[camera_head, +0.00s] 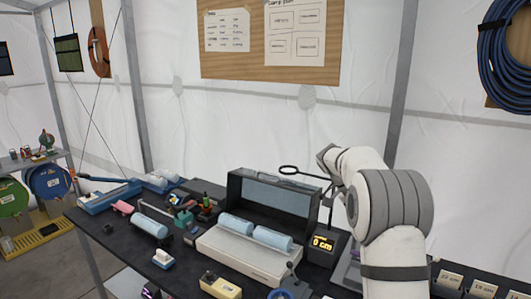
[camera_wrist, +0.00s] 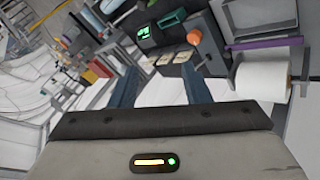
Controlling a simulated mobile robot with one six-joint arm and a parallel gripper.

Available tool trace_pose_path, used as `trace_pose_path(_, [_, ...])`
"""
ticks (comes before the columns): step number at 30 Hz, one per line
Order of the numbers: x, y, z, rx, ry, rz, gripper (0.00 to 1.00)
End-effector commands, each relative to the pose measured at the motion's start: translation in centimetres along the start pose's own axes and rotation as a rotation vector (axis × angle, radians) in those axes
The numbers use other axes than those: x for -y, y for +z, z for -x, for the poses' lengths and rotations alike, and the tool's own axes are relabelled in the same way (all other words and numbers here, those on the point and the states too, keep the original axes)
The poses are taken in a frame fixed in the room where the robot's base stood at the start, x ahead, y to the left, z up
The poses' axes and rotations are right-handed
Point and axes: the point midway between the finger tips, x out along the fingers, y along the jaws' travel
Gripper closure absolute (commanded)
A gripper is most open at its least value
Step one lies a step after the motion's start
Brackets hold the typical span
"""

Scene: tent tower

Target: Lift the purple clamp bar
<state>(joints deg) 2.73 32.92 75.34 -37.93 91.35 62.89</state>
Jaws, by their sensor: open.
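A thin purple bar (camera_wrist: 266,44), which looks like the clamp bar, shows at the right of the wrist view. It lies just above a white roll (camera_wrist: 262,76) and below a grey framed panel. My gripper (camera_wrist: 161,76) shows its two dark blue fingers spread apart with nothing between them. The purple bar is to the right of the fingers and apart from them. In the head view I cannot make out the bar for sure; a small purple patch (camera_head: 355,254) shows beside my arm. My gripper's fingers cannot be made out there.
A dark workbench holds a long cream device with light blue rolls (camera_head: 235,224), a black open case (camera_head: 275,194), a yellow-lit display (camera_head: 323,243) and a yellow box (camera_head: 220,285). An orange knob (camera_wrist: 194,37) is near the fingers in the wrist view. Tent walls stand behind.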

Motion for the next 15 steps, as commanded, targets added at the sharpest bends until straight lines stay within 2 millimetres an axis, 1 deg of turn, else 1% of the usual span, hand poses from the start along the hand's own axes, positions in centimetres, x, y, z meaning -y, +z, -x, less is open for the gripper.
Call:
trace_pose_path(1, [-0.8, 0.8, 0.3, 0.007, -0.030, 0.034, 0.57])
trace_pose_path(5, [-3.1, 3.5, 0.9, 0.026, -0.132, 0.158, 0.57])
trace_pose_path(11, [-7.1, 9.5, 1.2, 0.030, -0.326, 0.373, 0.57])
trace_pose_path(12, [-7.8, 10.8, 1.1, 0.027, -0.365, 0.413, 0.57])
trace_pose_path(14, [-8.9, 12.8, 0.9, 0.018, -0.423, 0.471, 0.57])
trace_pose_path(15, [-9.6, 14.2, 0.7, 0.010, -0.462, 0.509, 0.57])
